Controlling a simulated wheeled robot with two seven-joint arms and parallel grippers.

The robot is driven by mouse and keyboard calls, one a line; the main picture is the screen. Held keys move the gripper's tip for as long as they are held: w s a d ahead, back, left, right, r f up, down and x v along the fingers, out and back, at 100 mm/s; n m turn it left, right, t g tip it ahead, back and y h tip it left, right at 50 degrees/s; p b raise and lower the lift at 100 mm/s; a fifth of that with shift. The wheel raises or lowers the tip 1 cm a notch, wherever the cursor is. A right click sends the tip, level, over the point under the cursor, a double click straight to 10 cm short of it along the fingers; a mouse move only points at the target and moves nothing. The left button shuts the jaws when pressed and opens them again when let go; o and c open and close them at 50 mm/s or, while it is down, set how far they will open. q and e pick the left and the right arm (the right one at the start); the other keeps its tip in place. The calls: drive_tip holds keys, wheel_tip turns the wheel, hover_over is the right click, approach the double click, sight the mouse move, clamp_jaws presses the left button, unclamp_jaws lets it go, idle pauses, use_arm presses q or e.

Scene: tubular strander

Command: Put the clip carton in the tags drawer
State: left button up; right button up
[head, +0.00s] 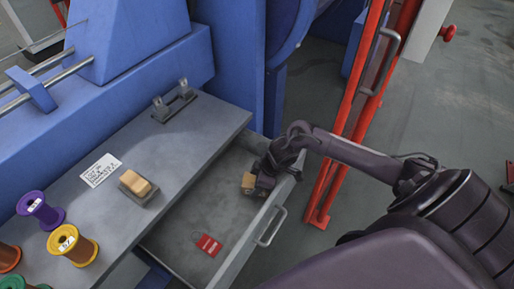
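The tags drawer (182,236) is pulled open below the grey bench top, with a red tag (208,245) lying on its floor. My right gripper (257,184) reaches in from the right, over the drawer's far end near its front wall. It is shut on a small tan box, the clip carton (248,181), partly hidden by the dark fingers. The carton is low in or just above the drawer; I cannot tell whether it touches the floor. My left gripper is not in view.
On the bench top are a tan block (134,182) on a grey holder, a white label card (100,170), a purple spool (40,210) and a yellow spool (73,246). A red guard frame (355,125) stands beyond the drawer. Most of the drawer floor is clear.

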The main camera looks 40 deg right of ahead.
drive_tip(key=o, duration=1.2)
drive_tip(key=shift+c, duration=0.2)
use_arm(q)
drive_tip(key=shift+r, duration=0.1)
use_arm(e)
drive_tip(key=shift+r, duration=0.25)
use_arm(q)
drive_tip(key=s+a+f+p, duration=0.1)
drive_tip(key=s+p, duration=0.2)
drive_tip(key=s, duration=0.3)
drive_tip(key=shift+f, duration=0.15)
use_arm(e)
drive_tip(key=v, duration=1.2)
drive_tip(key=shift+r, duration=0.4)
